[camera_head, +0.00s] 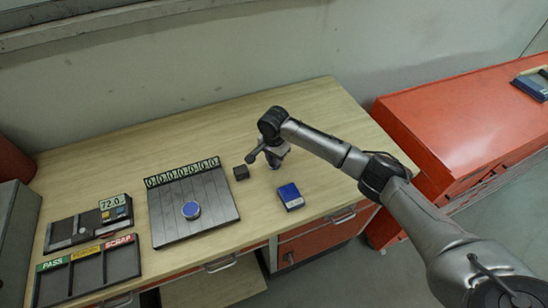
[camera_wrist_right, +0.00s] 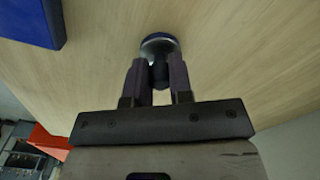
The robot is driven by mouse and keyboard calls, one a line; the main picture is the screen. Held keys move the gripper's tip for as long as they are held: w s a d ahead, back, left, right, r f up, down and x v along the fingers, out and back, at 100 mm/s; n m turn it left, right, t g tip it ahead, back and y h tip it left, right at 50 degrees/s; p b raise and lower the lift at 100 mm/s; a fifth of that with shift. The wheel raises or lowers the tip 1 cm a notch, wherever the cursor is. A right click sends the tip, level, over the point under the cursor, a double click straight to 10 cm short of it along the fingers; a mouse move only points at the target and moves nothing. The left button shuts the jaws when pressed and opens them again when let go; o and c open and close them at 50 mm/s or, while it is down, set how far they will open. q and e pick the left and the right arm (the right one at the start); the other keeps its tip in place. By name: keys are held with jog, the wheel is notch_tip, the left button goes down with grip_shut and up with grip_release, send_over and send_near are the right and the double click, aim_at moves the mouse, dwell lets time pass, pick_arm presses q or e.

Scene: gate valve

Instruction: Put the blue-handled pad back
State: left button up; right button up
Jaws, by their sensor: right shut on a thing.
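My right gripper (camera_head: 270,154) is low over the bench, at the end of the arm reaching in from the right. In the right wrist view the gripper (camera_wrist_right: 157,80) is shut on a round-headed piece (camera_wrist_right: 159,43) with a dark stem and a bluish dark rim, which I take to be the blue-handled pad. Its handle is mostly hidden between the fingers, and I cannot tell whether it touches the bench. My left gripper is not in view.
A blue box (camera_head: 290,196) lies in front of the gripper; it also shows in the right wrist view (camera_wrist_right: 30,22). A dark cube (camera_head: 241,173) is left of the gripper. A blue disc (camera_head: 192,210) sits on a grooved black board (camera_head: 222,207). Sorting trays (camera_head: 113,265) stand left. The back of the bench is clear.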

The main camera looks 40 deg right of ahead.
dwell(0.3)
jog(key=o, duration=0.8)
jog(key=shift+f, duration=0.15)
notch_tip(320, 180, up, 12)
jog(key=shift+r+p, duration=0.15)
jog(key=shift+p, duration=0.4)
